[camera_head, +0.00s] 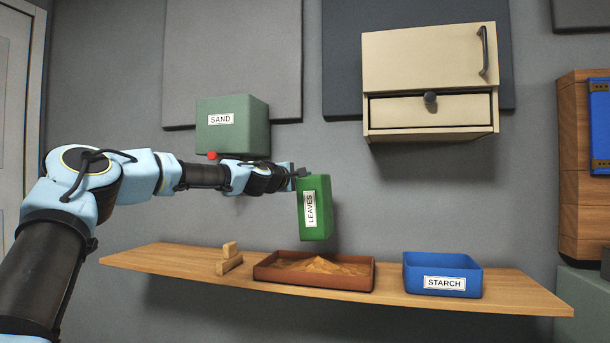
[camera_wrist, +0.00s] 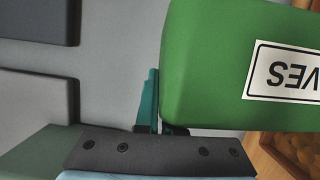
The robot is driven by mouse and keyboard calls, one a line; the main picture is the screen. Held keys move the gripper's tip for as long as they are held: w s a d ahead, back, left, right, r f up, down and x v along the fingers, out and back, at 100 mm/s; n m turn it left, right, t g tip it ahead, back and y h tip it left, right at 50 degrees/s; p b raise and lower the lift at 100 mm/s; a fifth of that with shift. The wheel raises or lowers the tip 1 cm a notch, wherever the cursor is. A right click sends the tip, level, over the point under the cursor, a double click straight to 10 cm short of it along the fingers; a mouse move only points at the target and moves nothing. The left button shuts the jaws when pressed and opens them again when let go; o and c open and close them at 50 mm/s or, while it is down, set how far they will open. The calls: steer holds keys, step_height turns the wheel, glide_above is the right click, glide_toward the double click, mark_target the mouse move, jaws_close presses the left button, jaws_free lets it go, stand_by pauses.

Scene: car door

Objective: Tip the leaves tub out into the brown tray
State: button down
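The green leaves tub (camera_head: 315,222) hangs in the air above the brown tray (camera_head: 315,283). Its white LEAVES label reads sideways, so the tub is turned about a quarter from upright. My gripper (camera_head: 302,172) is shut on the tub's upper left end; the tub's mouth is not clearly visible. In the wrist view the tub (camera_wrist: 215,60) fills the upper right, with a teal finger (camera_wrist: 150,100) against its edge. The brown tray rests on the wooden shelf and holds a low heap of brown, crumbly material (camera_head: 318,266).
A blue STARCH tub (camera_head: 442,285) stands right of the tray on the shelf (camera_head: 520,295). A green SAND box (camera_head: 232,143) is behind my arm. A beige cabinet with a drawer (camera_head: 430,80) hangs above right.

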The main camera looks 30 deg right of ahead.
steer(key=m+p, duration=0.1)
steer(key=r+m+y+p, duration=0.1)
steer(key=m, duration=0.1)
steer(key=shift+s+r+m+g, duration=0.1)
steer(key=shift+r+m+g, duration=0.2)
steer(key=shift+f+m+p, duration=0.2)
steer(key=shift+m+p, duration=0.2)
steer(key=shift+m, duration=0.1)
steer(key=shift+d+r+m+y+p, duration=0.1)
steer(key=shift+r+m+y+p, duration=0.3)
steer(key=shift+m+p, duration=0.35)
steer(key=shift+r+m+y+p, duration=0.3)
steer(key=shift+m+y+p, duration=0.2)
steer(key=shift+m+p, duration=0.6)
steer(key=shift+f+m+y+p, duration=0.1)
steer(key=shift+m+y+p, duration=0.3)
steer(key=shift+m+p, duration=0.45)
steer(key=shift+s+r+m+t+y+p, duration=0.1)
steer(key=shift+r+m+t+y+p, duration=0.15)
steer(key=shift+m, duration=0.35)
steer(key=shift+r+m+t+y+p, duration=0.15)
steer(key=shift+m+t+p, duration=0.1)
steer(key=shift+m, duration=0.35)
steer(key=m+t+y, duration=0.1)
steer(key=m, duration=0.1)
steer(key=shift+m, duration=0.3)
steer(key=shift+r+b, duration=0.15)
steer(key=shift+b, duration=0.2)
